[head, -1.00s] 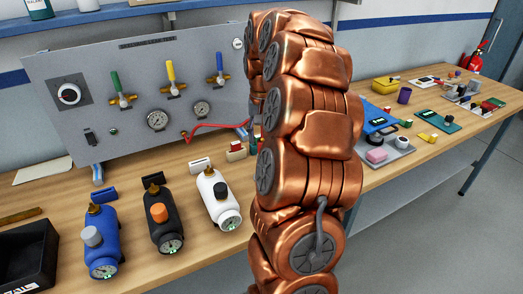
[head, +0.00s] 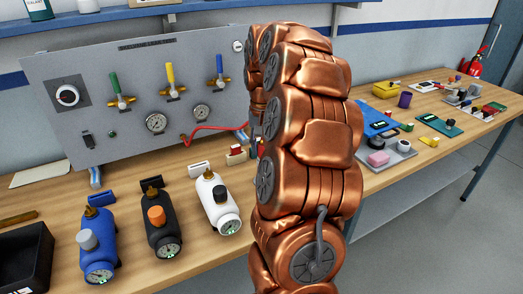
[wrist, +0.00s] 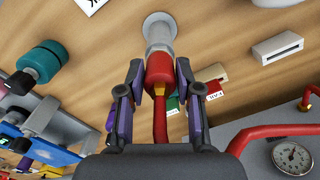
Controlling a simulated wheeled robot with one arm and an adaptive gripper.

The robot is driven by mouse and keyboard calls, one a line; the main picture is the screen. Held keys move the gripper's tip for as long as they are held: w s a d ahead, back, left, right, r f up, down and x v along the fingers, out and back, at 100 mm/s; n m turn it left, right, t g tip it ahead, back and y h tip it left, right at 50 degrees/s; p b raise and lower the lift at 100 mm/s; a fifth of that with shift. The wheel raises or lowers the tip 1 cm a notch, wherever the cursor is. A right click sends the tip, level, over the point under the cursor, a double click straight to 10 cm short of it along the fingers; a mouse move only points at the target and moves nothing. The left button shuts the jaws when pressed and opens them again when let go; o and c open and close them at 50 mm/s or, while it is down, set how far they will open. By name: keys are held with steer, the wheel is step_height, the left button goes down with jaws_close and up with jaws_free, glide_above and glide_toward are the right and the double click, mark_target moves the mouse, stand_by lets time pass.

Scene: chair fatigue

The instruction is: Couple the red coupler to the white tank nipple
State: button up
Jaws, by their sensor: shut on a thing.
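In the wrist view my gripper (wrist: 159,90) is shut on the red coupler (wrist: 159,68), with a finger on each side. A red hose (wrist: 160,122) runs from the coupler back toward my palm. A grey cylinder with a round pale base (wrist: 159,32) lies straight beyond the coupler's front end; I cannot tell if they touch. The white tank (head: 216,200) stands on the bench in the head view, at the right of the row of tanks.
A black tank (head: 161,222) and a blue tank (head: 97,245) stand left of the white one. A grey gauge panel (head: 140,95) stands behind them. A pale block (wrist: 278,48) lies on the bench. A teal-capped object (wrist: 42,60) is at the wrist view's left.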

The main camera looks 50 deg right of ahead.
mark_target(262, 140)
jaws_close()
steer(key=shift+r, duration=1.4)
steer(key=shift+r, duration=0.2)
steer(key=shift+r, duration=0.15)
steer(key=shift+r+p, duration=0.5)
steer(key=shift+r, duration=1.35)
steer(key=shift+a, duration=0.1)
